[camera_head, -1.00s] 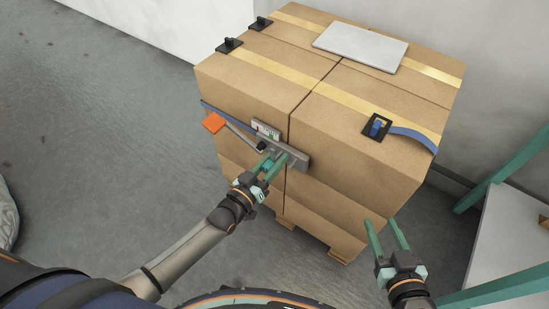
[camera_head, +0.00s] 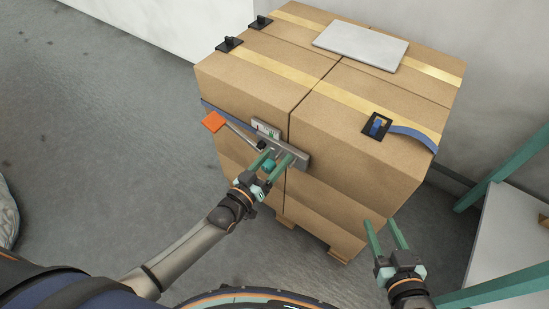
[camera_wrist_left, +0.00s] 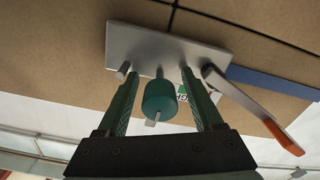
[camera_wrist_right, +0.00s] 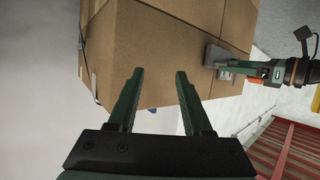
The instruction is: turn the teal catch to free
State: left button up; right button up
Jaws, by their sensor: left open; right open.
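The teal catch (camera_head: 269,166) is a small round knob on a grey metal plate (camera_head: 296,157) fixed to the front of the boxes. In the left wrist view the catch (camera_wrist_left: 158,100) stands out from the plate on a stem, with a pale tab at its near end. My left gripper (camera_head: 274,160) is open, with one finger on each side of the catch and visible gaps to it. My right gripper (camera_head: 381,222) is open and empty, low in front of the boxes' right side. It also shows open in the right wrist view (camera_wrist_right: 159,72).
A lever with an orange end (camera_head: 213,121) sticks out left of the plate, beside a small white and green label (camera_head: 266,129). A blue strap (camera_head: 415,138) runs from a black buckle (camera_head: 377,125). A grey slab (camera_head: 360,47) lies on top. A teal-framed table stands right.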

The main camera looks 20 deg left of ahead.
pick_arm(q)
jog(key=shift+s, duration=0.1)
jog(key=shift+s+a, duration=0.1)
jog(key=shift+s, duration=0.1)
jog(key=p+v, duration=0.2)
jog(key=v, duration=0.5)
jog(key=shift+s+r, duration=0.1)
jog(key=shift+s, duration=0.05)
send_near(265, 170)
jog(key=w, duration=0.1)
jog(key=shift+w+d+r, duration=0.1)
jog(key=shift+w+d, duration=0.1)
jog(key=shift+d, duration=0.1)
pick_arm(e)
jog(key=s+f+m+g, duration=0.1)
jog(key=s+f+g, duration=0.3)
jog(key=f, duration=0.3)
jog(key=shift+s+a+h, duration=0.25)
jog(key=shift+s+h, duration=0.05)
jog(key=shift+s, duration=0.45)
